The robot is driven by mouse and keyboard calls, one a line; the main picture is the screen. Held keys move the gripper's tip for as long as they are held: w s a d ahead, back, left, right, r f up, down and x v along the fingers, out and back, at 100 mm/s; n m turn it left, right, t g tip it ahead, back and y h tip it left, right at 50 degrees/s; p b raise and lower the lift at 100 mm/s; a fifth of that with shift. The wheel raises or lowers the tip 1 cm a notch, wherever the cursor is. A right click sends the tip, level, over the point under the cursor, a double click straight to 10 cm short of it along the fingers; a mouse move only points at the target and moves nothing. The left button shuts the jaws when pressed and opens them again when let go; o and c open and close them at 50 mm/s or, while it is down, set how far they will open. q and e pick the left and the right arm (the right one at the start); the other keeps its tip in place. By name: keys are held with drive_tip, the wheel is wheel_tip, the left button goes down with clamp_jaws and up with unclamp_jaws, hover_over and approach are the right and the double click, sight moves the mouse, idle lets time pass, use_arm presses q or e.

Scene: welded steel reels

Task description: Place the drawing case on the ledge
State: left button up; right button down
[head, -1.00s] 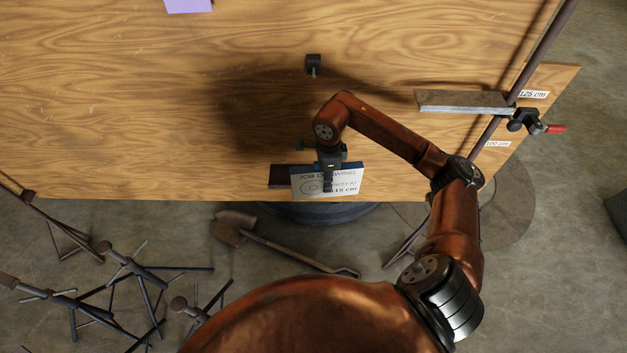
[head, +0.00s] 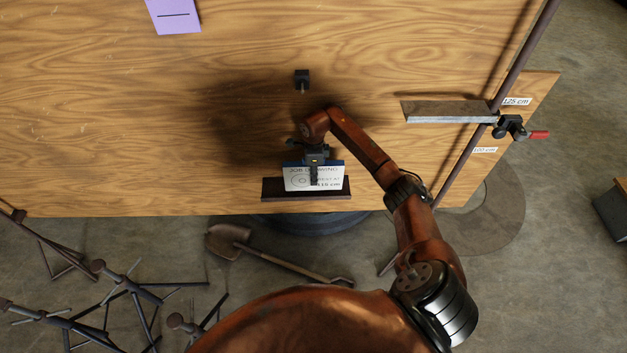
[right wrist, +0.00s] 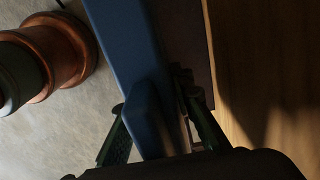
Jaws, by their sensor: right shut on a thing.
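The drawing case (head: 300,181) is a flat blue case with a white sheet reading "JOB DRAWING" and "115 cm". My right gripper (head: 313,166) is shut on its upper edge in the head view. The ledge (head: 305,195) is a dark brown strip on the wooden panel. The case overlaps the middle of the ledge, whose ends and lower edge show around it; I cannot tell if they touch. In the right wrist view the blue case (right wrist: 125,45) lies between the fingers (right wrist: 155,120), with the dark ledge (right wrist: 184,45) beside it. My left gripper is out of view.
The wooden panel (head: 120,110) has a black knob (head: 302,78) above the case and a purple sheet (head: 173,16). At right a metal bar (head: 450,111) and a red-handled clamp (head: 515,128) sit by a pole. A shovel (head: 285,261) and metal stands (head: 130,278) are below.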

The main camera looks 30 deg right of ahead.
drive_tip(key=shift+w+f, duration=0.15)
drive_tip(key=shift+w, duration=0.05)
wheel_tip(320, 180, down, 2)
drive_tip(key=shift+f+p, duration=0.1)
drive_tip(key=shift+p, duration=0.25)
drive_tip(key=shift+w+d+f, duration=0.1)
drive_tip(key=shift+f, duration=0.5)
drive_tip(key=shift+f, duration=0.15)
drive_tip(key=c, duration=1.7)
unclamp_jaws()
drive_tip(key=shift+r+b, duration=0.35)
drive_tip(key=shift+r, duration=3.55)
